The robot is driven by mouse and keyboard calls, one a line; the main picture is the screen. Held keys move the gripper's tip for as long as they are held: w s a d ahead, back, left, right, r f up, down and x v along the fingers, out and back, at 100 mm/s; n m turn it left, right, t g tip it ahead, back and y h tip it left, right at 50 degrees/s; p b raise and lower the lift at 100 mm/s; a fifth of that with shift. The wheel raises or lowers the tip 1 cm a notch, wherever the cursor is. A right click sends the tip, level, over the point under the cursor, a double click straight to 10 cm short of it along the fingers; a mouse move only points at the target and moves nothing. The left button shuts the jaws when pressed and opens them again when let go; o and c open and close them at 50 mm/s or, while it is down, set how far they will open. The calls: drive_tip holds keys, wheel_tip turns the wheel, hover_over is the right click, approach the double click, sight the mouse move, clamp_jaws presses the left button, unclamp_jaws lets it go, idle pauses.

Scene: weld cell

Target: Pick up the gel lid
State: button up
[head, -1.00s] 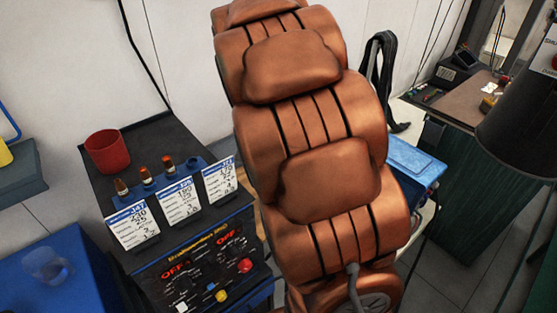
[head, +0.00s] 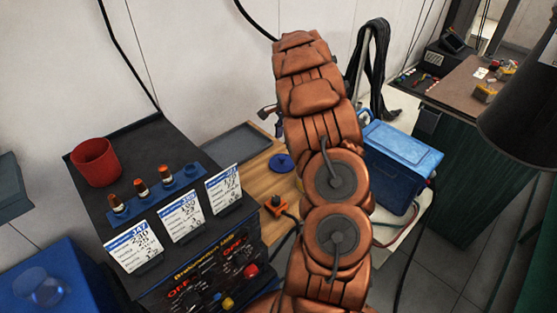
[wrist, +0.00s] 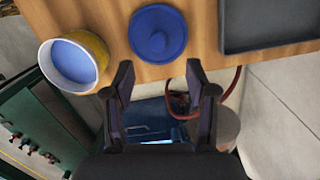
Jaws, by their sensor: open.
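The gel lid (head: 281,163) is a round blue disc lying on the wooden bench top. In the wrist view the lid (wrist: 158,33) shows from above, with a small raised knob in its middle. A round yellow pot (wrist: 96,48) with blue gel inside stands to the left of the lid. My gripper (wrist: 159,72) is open and empty, its two fingers pointing towards the lid, which lies beyond the fingertips. In the head view my arm hides most of the gripper and almost all of the pot.
A grey tray (wrist: 230,35) lies right of the lid in the wrist view. In the head view a blue box (head: 403,160) stands right of my arm. A black machine with cards and a red cup (head: 95,163) is at left. Bare wood surrounds the lid.

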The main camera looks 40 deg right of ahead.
sight(282, 157)
drive_tip(key=shift+d+f, duration=0.15)
drive_tip(key=shift+f, duration=0.4)
drive_tip(key=shift+a+f+p, duration=0.25)
drive_tip(key=shift+f+p, duration=0.25)
drive_tip(key=shift+f, duration=0.65)
drive_tip(key=shift+a+f+p, duration=0.25)
drive_tip(key=shift+f+p, duration=0.3)
drive_tip(key=shift+f, duration=0.55)
drive_tip(key=shift+a+f+p, duration=0.25)
drive_tip(key=shift+f+p, duration=0.25)
drive_tip(key=shift+f, duration=0.65)
drive_tip(key=shift+s, duration=0.1)
drive_tip(key=shift+c, duration=0.4)
drive_tip(key=c, duration=1)
drive_tip(key=shift+o, duration=0.2)
drive_tip(key=shift+r, duration=0.1)
